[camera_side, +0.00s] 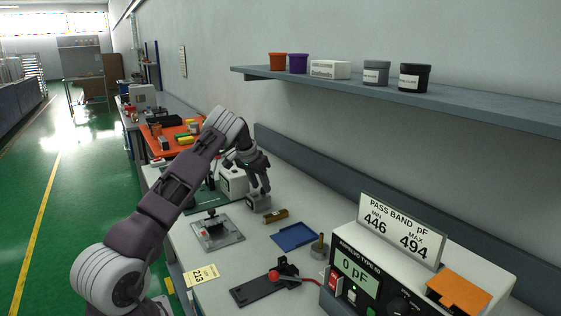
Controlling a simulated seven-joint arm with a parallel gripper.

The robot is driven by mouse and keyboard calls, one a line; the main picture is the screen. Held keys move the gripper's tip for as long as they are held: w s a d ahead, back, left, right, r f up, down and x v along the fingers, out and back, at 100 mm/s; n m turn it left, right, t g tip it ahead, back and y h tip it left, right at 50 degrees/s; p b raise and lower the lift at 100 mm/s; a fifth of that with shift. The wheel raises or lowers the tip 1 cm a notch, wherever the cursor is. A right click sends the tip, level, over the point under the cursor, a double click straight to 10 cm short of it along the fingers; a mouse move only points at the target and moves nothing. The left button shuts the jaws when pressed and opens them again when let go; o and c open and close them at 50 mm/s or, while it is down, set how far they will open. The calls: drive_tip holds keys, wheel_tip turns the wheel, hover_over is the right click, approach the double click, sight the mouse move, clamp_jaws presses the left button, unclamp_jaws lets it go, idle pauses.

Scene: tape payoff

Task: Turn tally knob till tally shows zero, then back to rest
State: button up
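My gripper (262,191) points down at the far part of the bench, just above or touching a small grey block (258,204). A white boxy unit (233,181) stands close behind it, partly hidden by my arm. I cannot make out a tally knob or a tally reading; either may be hidden by the gripper or too small to tell. The fingers are too small and dark to show whether they are open or shut.
A brown cylinder (275,215) lies beside the grey block. A blue tray (294,236), a grey fixture (215,233) and a dark plate with a red clamp (268,285) are nearer. A meter reading 0 pF (356,271) stands right, below a pass band sign (400,231).

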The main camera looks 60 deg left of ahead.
drive_tip(key=w+d+v, duration=0.1)
drive_tip(key=v, duration=0.6)
drive_tip(key=s+d+r+h, duration=0.1)
drive_tip(key=d+r, duration=0.3)
drive_tip(key=d, duration=0.3)
drive_tip(key=s+d+r, duration=0.1)
drive_tip(key=d+r, duration=0.3)
drive_tip(key=d, duration=0.3)
drive_tip(key=s+d+r+n+h, duration=0.1)
drive_tip(key=s+d+r, duration=0.1)
drive_tip(key=d+r, duration=0.2)
drive_tip(key=d, duration=0.3)
drive_tip(key=shift+d+r+t+h, duration=0.2)
drive_tip(key=shift+r+t+h, duration=0.1)
drive_tip(key=shift+t, duration=0.1)
